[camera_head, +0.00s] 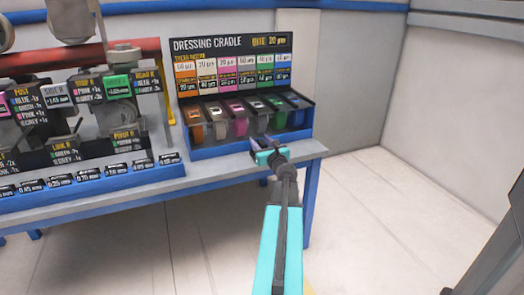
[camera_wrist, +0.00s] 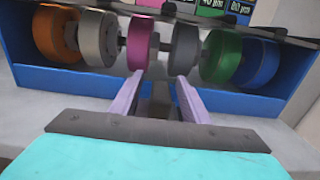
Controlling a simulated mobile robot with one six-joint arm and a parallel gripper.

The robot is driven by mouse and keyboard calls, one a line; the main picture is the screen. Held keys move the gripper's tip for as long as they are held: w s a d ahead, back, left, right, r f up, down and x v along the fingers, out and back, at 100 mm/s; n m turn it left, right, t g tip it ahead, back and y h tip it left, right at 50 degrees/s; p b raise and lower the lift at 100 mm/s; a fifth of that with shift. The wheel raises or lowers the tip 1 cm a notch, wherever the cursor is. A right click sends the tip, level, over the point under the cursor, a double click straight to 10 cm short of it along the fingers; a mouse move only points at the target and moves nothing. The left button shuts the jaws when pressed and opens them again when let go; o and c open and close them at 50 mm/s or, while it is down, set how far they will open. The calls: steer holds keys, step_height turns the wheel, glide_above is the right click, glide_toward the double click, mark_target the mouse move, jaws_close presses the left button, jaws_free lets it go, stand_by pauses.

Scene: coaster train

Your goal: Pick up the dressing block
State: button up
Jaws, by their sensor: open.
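The dressing cradle (camera_head: 188,155) stands on the table, with a blue front and a black sign board (camera_head: 250,43). It holds a row of coloured wheels: orange (camera_wrist: 56,34), pale grey (camera_wrist: 99,38), pink (camera_wrist: 142,41), dark grey (camera_wrist: 185,48), green (camera_wrist: 221,55) and blue (camera_wrist: 261,63). My gripper (camera_head: 263,143) is open at the cradle's front; its lilac fingers (camera_wrist: 158,88) point at the pink and dark grey wheels. A dark grey patch shows between the fingers; I cannot tell what it is. No separate dressing block is clearly recognisable.
The grey table (camera_head: 130,195) has blue edges and ends just right of the cradle. At left stand a labelled rack (camera_head: 90,180) of size tags and machinery with a red bar (camera_head: 25,62). The floor (camera_head: 390,225) at right is clear up to the walls.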

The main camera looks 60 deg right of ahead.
steer(key=shift+x, duration=1.05)
jaws_close()
